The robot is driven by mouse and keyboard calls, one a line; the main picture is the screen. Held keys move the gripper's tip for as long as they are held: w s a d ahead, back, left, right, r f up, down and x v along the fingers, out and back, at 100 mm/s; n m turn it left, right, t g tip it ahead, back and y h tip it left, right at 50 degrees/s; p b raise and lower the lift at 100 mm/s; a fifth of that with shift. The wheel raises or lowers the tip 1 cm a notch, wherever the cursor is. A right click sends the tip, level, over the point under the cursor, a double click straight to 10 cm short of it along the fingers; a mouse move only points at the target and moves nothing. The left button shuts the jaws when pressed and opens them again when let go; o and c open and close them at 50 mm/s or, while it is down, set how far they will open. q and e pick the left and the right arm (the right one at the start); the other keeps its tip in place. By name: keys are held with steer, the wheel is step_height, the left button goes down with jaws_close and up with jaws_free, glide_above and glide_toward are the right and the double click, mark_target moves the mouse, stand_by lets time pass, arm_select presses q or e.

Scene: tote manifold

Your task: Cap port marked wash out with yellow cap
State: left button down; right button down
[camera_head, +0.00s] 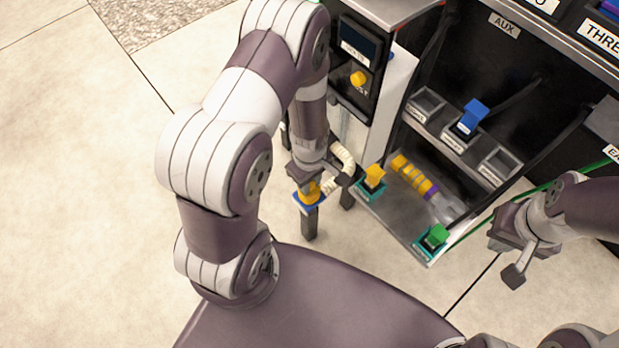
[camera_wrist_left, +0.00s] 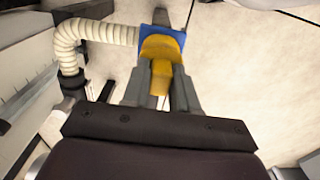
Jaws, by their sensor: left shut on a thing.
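My left gripper (camera_head: 311,190) points down and is shut on a yellow cap (camera_wrist_left: 160,62). The cap is at a blue square port plate (camera_head: 307,203) beside a dark post. In the left wrist view the cap stands between the two grey fingers and overlaps the blue plate (camera_wrist_left: 172,31). I cannot tell whether the cap is seated or only touching, and no wash out label is readable there. A cream ribbed hose (camera_wrist_left: 92,31) meets the plate's side. My right gripper (camera_head: 507,258) looks open and empty at the right.
A blue block (camera_head: 473,115) stands in the bin row above. Floor at left is clear.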

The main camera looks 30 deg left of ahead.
arm_select(q)
steer(key=c, duration=0.8)
jaws_free()
steer(key=shift+r, duration=0.1)
step_height(320, 180, up, 12)
steer(key=p, duration=0.6)
steer(key=shift+r+p, duration=0.25)
steer(key=shift+p, duration=0.1)
